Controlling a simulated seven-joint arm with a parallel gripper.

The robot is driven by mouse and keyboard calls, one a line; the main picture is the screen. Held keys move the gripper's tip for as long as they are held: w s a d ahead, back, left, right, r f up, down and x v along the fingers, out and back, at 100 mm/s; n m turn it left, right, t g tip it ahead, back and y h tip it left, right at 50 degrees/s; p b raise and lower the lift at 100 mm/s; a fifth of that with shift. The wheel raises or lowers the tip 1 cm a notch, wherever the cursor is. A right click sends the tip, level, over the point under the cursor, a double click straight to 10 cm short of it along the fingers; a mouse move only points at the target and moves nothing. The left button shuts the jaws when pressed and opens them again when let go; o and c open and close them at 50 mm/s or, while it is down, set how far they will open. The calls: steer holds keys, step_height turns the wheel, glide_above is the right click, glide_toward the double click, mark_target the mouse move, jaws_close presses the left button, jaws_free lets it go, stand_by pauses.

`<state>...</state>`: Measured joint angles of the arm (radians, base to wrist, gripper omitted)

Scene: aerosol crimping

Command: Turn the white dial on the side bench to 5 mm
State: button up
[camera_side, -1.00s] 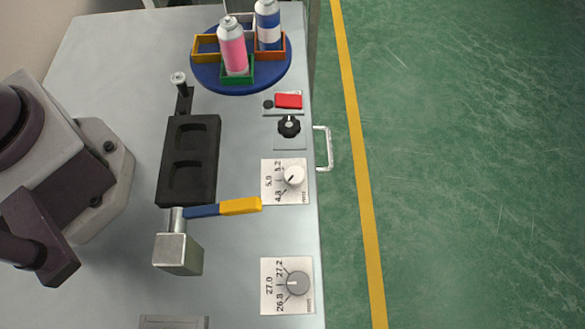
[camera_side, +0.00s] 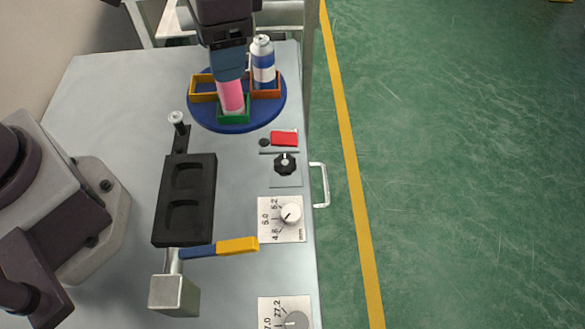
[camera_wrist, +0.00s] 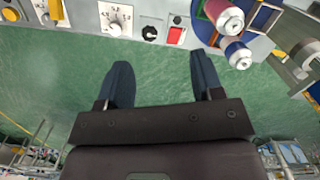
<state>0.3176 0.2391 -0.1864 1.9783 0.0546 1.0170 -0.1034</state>
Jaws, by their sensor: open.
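The white dial (camera_side: 290,214) sits on a white card marked 4.8, 5.0 and 5.2 mm near the bench's right edge. Its pointer appears to face lower left, between 4.8 and 5.0; the exact reading is too small to tell. The dial also shows at the top of the wrist view (camera_wrist: 114,28). My gripper (camera_side: 229,72) is at the top of the side view, in front of the pink can's upper part and away from the dial. In the wrist view my gripper (camera_wrist: 160,60) is open, with nothing between its fingers and green floor behind them.
A grey dial (camera_side: 297,321) is lower on the bench. A black knob (camera_side: 285,164) and red button (camera_side: 284,138) lie beyond the white dial. The blue turntable (camera_side: 208,118) holds a pink can (camera_side: 231,97) and a blue-white can (camera_side: 263,64). A yellow-tipped lever (camera_side: 238,245) is left of the white dial.

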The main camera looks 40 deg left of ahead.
mark_target(290, 213)
steer(key=shift+w+d+f+g+y, duration=0.5)
steer(key=shift+w+d+f+g, duration=1)
steer(key=shift+d+f, duration=5.2)
steer(key=shift+n, duration=0.4)
steer(key=x, duration=0.7)
steer(key=s+d+x, duration=0.1)
steer(key=x, duration=0.2)
steer(key=shift+s+d+f, duration=0.1)
steer(key=shift+s+f, duration=0.05)
steer(key=shift+s, duration=0.1)
steer(key=shift+c, duration=0.2)
steer(key=c, duration=0.9)
